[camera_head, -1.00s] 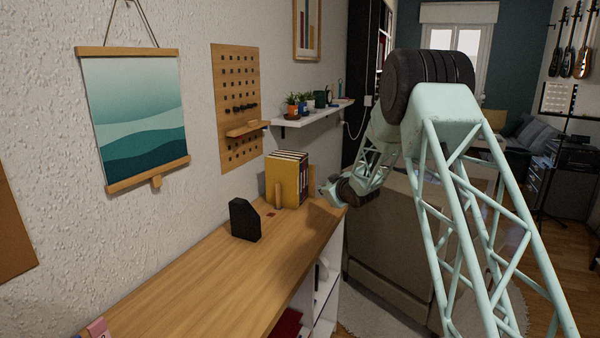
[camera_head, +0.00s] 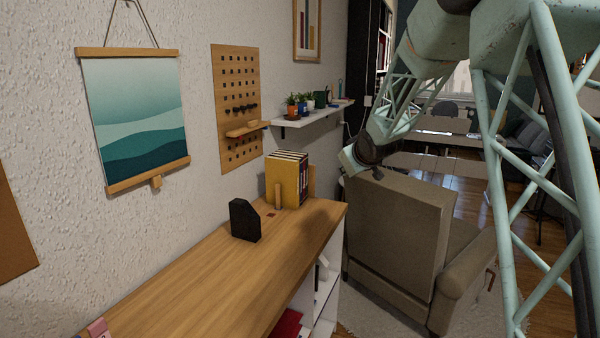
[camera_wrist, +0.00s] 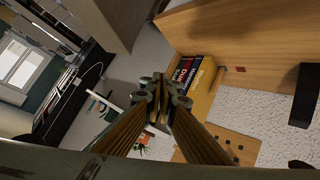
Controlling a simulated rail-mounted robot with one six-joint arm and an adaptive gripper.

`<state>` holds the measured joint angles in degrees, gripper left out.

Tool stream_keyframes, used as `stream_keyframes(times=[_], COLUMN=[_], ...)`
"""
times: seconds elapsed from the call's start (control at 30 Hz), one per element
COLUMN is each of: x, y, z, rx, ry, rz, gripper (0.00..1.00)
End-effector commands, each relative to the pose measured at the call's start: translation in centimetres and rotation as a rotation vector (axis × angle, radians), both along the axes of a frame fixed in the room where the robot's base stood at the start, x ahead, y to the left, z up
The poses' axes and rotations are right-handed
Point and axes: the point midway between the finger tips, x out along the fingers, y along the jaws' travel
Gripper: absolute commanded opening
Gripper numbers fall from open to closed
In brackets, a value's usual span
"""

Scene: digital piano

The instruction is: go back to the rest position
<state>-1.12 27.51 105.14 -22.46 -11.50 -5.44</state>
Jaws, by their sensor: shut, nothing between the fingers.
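My gripper (camera_wrist: 160,100) is in the middle of the wrist view, with its fingers together and nothing between them. In the head view my arm reaches in from the right. Its wrist end hangs in the air just past the far right corner of the wooden cabinet top (camera_head: 190,275), above the armchair (camera_head: 395,225). The fingers are too small to make out there. The upright books (camera_head: 287,178) stand on the cabinet's far end, left of my wrist. They also show in the wrist view (camera_wrist: 203,88), beyond the fingertips and apart from them.
A black holder (camera_head: 244,219) stands on the cabinet top. A white wall shelf (camera_head: 312,117) with small plants and a pegboard (camera_head: 238,95) are on the wall behind. The near part of the cabinet top is mostly clear.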

Motion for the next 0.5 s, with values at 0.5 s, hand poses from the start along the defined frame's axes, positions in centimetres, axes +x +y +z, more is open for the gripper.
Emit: stream_keyframes(times=[0.5], x=[-10.1], y=[-2.8], z=[5.2], rx=[0.017], ry=[0.098], rz=[-0.099], gripper=[0.0])
